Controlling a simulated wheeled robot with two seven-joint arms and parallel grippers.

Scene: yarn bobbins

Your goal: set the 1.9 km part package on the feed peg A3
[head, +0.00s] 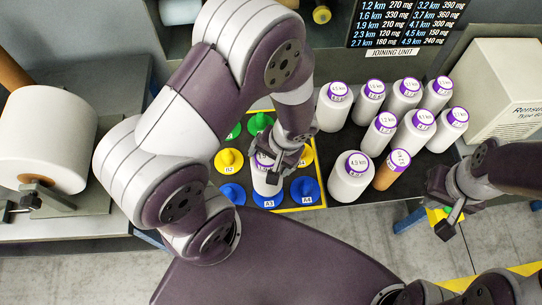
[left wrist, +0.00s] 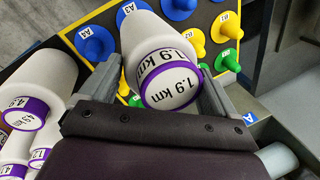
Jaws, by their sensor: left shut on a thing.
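The 1.9 km part package (left wrist: 165,70) is a white bobbin with a purple-ringed label. It is between the two fingers of my left gripper (left wrist: 168,98), which is shut on it. In the head view the package (head: 266,182) stands roughly upright below my left gripper (head: 284,158), over the blue feed peg A3 (head: 266,199). The package hides most of that peg, so I cannot tell whether it is seated or just above. The A3 label also shows in the left wrist view (left wrist: 126,9). My right gripper (head: 444,208) is empty, its fingers apart, at the right.
Blue peg A4 (head: 305,190) and a yellow peg (head: 229,160) are close beside the package. Several white packages stand on the dark tabletop to the right, the nearest a 4.9 km one (head: 350,178) beside a brown bobbin (head: 391,172). A grey box (head: 500,85) stands at the far right.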

